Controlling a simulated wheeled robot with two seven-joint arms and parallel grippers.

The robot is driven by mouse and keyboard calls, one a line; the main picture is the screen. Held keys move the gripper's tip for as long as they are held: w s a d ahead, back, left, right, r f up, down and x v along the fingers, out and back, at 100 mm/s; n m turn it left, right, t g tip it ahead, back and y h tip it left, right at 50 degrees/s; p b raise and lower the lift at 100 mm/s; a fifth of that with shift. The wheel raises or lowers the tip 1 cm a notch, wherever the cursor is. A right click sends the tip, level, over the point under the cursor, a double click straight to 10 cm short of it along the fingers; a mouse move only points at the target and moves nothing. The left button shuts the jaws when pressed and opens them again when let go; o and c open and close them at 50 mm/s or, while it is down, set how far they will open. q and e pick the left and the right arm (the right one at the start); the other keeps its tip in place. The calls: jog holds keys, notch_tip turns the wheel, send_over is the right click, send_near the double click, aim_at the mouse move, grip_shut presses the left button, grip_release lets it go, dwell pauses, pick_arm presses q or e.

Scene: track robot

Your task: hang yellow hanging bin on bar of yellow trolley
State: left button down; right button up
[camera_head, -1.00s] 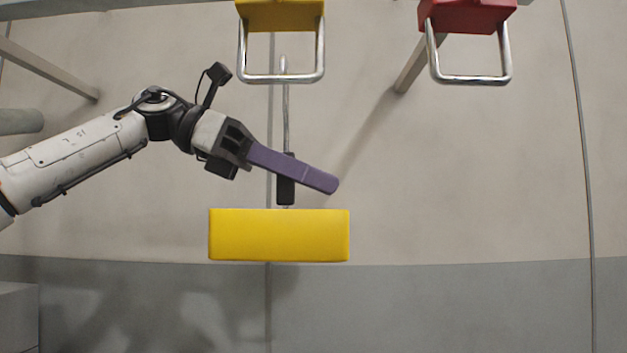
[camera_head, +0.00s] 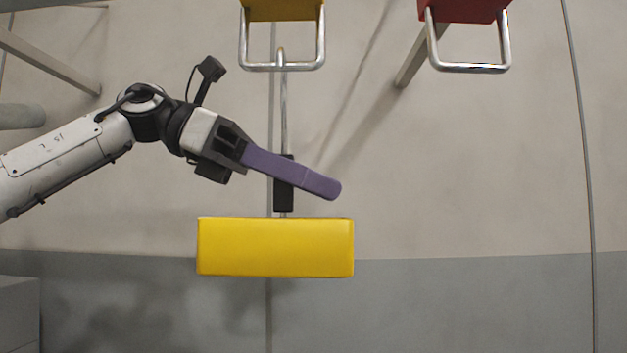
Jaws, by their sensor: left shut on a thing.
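The yellow hanging bin (camera_head: 276,247) hangs level in the lower middle of the head view. A thin metal rod with a black grip rises from it, and its hooked top overlaps the bar (camera_head: 283,67) of the yellow trolley (camera_head: 283,9). I cannot tell whether the hook touches the bar. The trolley's upper part is cut off by the top edge. My left gripper (camera_head: 326,186), with purple fingers, is shut across the black grip above the bin. Only one finger shows clearly. My right gripper is out of view.
A red trolley (camera_head: 464,10) with a similar metal loop is at the top right. Grey slanted beams stand at the upper left and behind the red trolley. The space right of the bin looks clear.

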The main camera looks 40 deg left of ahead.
pick_arm(q)
jog(key=shift+r, duration=0.1)
jog(key=c, duration=1.6)
grip_release()
jog(key=shift+c, duration=0.2)
jog(key=v, duration=1)
jog(key=shift+s+a, duration=0.15)
